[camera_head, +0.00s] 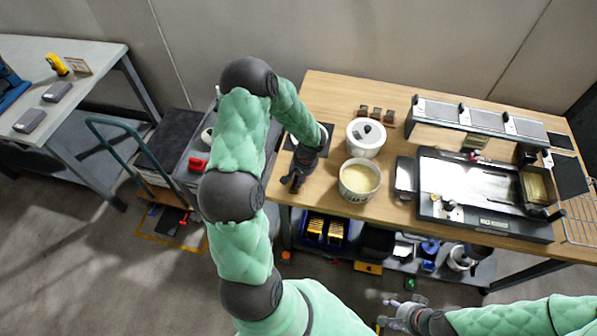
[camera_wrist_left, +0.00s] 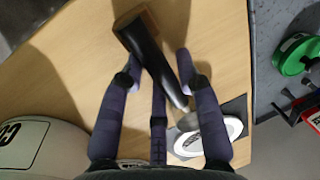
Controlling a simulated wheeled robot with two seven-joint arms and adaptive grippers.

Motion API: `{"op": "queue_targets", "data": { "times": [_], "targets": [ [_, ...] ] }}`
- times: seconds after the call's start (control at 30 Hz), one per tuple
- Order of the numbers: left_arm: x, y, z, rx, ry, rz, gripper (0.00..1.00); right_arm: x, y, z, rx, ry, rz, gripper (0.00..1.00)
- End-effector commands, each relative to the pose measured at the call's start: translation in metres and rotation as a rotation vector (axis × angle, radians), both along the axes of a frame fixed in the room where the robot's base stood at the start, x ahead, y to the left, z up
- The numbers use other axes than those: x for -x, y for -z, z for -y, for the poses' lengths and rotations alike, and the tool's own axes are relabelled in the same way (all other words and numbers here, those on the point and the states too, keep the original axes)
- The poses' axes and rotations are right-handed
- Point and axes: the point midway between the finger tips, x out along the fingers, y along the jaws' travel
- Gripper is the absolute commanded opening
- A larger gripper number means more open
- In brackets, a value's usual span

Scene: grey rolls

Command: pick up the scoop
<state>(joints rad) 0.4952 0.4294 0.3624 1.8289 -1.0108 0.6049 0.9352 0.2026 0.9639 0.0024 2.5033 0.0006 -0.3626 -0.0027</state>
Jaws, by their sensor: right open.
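The scoop (camera_wrist_left: 152,62), with a dark handle and a brownish end, lies over the wooden table in the left wrist view. Its lower end reaches toward a white round dish (camera_wrist_left: 222,128) on a black mat. My left gripper (camera_wrist_left: 158,62) is open, its fingers spread on both sides of the handle; I cannot tell whether any finger touches it. In the head view my left gripper (camera_head: 293,181) is low at the table's left edge and hides most of the scoop. My right gripper (camera_head: 402,312) is open and empty at the bottom, away from the table top.
A black-framed machine (camera_head: 485,222) fills the table's right side. A cart (camera_head: 197,160) stands left of the table. Bins (camera_head: 325,229) sit on the shelf below.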

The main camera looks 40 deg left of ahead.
Motion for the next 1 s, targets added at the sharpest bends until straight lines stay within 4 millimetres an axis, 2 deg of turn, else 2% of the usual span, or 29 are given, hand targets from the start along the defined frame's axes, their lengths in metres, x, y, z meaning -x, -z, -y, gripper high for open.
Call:
{"op": "queue_targets", "data": {
  "times": [0.17, 0.3, 0.77, 1.0],
  "targets": [
    [0.000, 0.000, 0.000, 0.000, 0.000, 0.000, 0.34, 0.000, 0.000, 0.000, 0.000, 0.000, 0.000, 0.51],
    [0.000, 0.000, 0.000, 0.000, 0.000, 0.000, 0.00, 0.000, 0.000, 0.000, 0.000, 0.000, 0.000, 0.51],
    [0.000, -0.003, 0.000, -0.001, 0.000, 0.001, 0.00, 0.000, -0.001, 0.000, 0.000, 0.000, 0.000, 0.51],
    [-0.001, -0.025, 0.000, -0.002, 0.000, 0.003, 0.00, 0.000, -0.006, 0.000, 0.000, 0.000, 0.000, 0.51]
  ]
}}
